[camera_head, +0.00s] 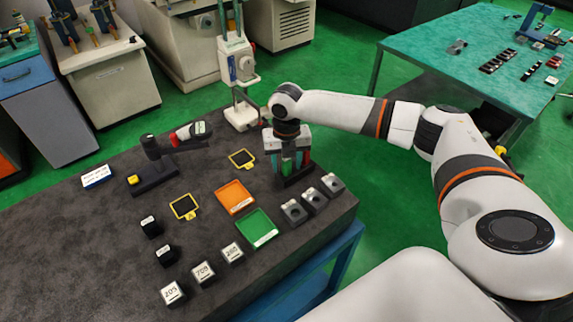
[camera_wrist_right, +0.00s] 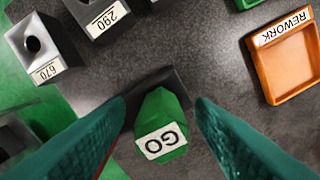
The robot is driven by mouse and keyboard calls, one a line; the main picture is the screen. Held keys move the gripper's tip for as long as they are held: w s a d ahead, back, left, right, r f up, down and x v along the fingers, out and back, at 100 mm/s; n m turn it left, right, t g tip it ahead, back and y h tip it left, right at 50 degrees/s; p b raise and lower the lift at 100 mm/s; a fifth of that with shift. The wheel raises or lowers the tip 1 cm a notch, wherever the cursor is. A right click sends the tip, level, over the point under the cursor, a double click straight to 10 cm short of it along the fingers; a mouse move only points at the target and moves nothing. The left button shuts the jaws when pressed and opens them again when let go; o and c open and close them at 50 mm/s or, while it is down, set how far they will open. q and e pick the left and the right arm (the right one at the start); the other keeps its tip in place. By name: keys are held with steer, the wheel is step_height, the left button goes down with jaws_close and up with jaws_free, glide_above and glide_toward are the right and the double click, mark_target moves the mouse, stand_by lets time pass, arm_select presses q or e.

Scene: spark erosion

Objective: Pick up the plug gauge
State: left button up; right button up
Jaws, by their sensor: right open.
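The plug gauge (camera_wrist_right: 162,125) shows in the right wrist view as a green end with a white "GO" label. It stands at a dark holder (camera_wrist_right: 160,82) on the dark table. My right gripper (camera_wrist_right: 160,108) is open, with one teal finger on each side of the green end. I cannot tell whether the fingers touch it. In the head view my right gripper (camera_head: 290,158) points down over the holder near the table's far right edge, and hides most of the gauge. My left gripper is not in view.
Grey bored blocks (camera_head: 314,200) stand just in front of the holder. An orange tray (camera_head: 235,196) and a green tray (camera_head: 257,229) lie to its left. A height stand (camera_head: 240,85) rises behind. Numbered dark blocks (camera_head: 203,273) line the front; the left front table top is bare.

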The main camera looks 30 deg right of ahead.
jaws_close()
steer(key=shift+r, duration=0.15)
